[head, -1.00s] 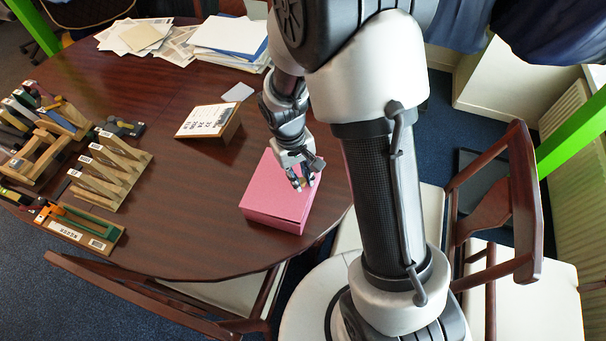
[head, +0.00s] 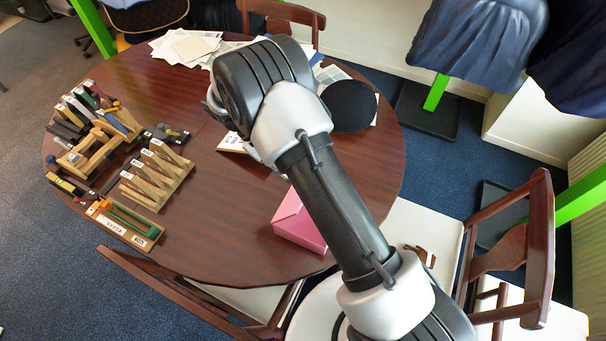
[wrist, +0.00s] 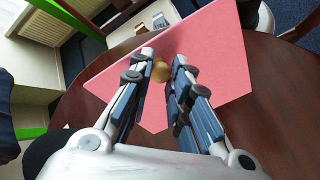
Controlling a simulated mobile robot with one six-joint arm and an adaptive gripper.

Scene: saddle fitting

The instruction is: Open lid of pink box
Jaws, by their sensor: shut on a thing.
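The pink box (head: 293,226) sits near the table's front right edge in the head view, partly covered by my arm. Its pink lid (wrist: 219,60) fills much of the wrist view as a flat, tilted panel. A small brass-coloured knob (wrist: 160,73) stands on the lid's face. My gripper (wrist: 164,58) is shut on this knob, one finger on each side. In the head view my gripper is hidden behind my arm. I cannot tell from the pictures how far the lid is from the box.
Wooden racks with tools (head: 156,176) stand on the table's left. Papers (head: 186,46) lie at the back, and a small card sign (head: 232,143) stands mid-table. A wooden chair (head: 520,255) is at the right.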

